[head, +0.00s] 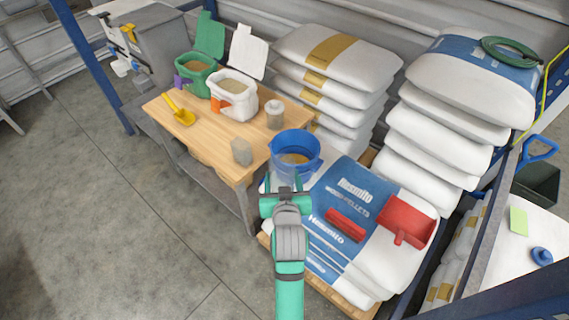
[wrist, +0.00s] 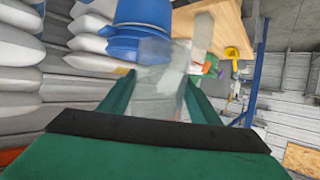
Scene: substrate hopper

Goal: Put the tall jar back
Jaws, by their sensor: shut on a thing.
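My gripper (head: 286,183) is in front of the blue bucket, above the pellet bags. In the wrist view, my gripper (wrist: 150,98) is shut on a clear, translucent tall jar (wrist: 160,78) between its green fingers. In the head view, the held jar is mostly hidden by my gripper. Another clear container (head: 242,151) stands on the front right of the wooden table (head: 205,137); it also shows in the wrist view (wrist: 203,32). A jar with a pale lid (head: 275,114) stands farther back on the table.
The blue bucket (head: 295,154) stands beyond my gripper, at the table's right. A red scoop (head: 405,221) and a red block-like tool (head: 346,223) lie on the bags. Stacked white bags (head: 340,60) rise behind.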

